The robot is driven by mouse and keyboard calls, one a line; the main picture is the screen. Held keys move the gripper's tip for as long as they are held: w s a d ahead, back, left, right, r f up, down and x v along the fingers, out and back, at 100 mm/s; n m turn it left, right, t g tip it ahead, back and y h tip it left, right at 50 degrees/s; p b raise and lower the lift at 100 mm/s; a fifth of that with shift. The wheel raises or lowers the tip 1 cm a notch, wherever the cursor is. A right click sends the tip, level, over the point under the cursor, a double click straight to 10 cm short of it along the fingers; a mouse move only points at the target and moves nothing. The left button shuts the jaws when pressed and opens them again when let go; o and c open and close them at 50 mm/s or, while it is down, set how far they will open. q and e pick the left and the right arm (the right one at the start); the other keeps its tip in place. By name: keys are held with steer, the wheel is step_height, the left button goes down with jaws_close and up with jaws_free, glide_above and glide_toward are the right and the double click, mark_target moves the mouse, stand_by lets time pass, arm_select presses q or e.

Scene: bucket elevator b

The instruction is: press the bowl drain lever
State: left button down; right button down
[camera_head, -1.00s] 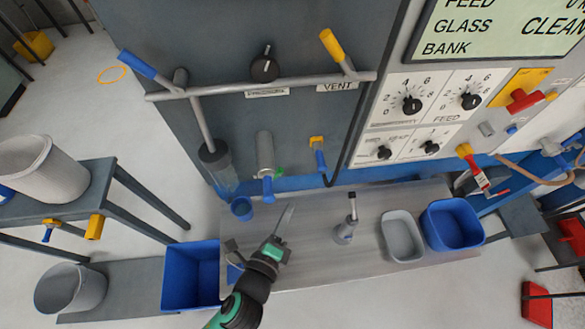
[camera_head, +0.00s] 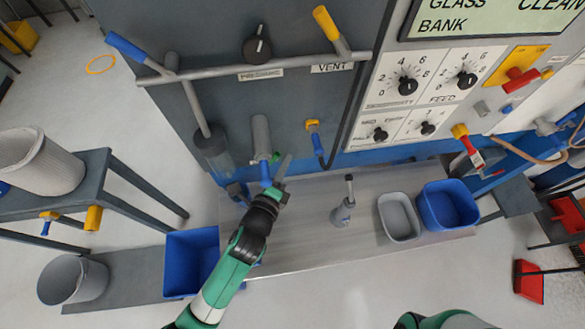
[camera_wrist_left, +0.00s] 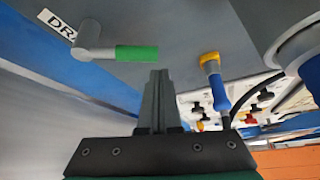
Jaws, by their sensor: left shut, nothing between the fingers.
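In the left wrist view, the drain lever (camera_wrist_left: 137,53) has a grey arm and a green grip. It juts from the machine's panel beside a white label (camera_wrist_left: 60,26) that is partly cut off and reads "DRA". My left gripper (camera_wrist_left: 160,73) is shut and empty. In that view its fingertips are just below and right of the green grip, and whether they touch it I cannot tell. In the head view, my left gripper (camera_head: 283,165) is beside the blue-tipped grey cylinder (camera_head: 262,138), and the lever is mostly hidden there. My right gripper is out of view.
A blue-gripped yellow valve (camera_head: 316,138) is right of the gripper and also shows in the left wrist view (camera_wrist_left: 214,82). Below, the metal tray (camera_head: 300,235) holds a grey tub (camera_head: 398,218) and a blue tub (camera_head: 447,207). A blue bin (camera_head: 190,262) stands left.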

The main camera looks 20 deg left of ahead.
arm_select(q)
steer(key=shift+s+a+r, duration=0.1)
steer(key=shift+a+r, duration=0.05)
steer(key=shift+a, duration=0.15)
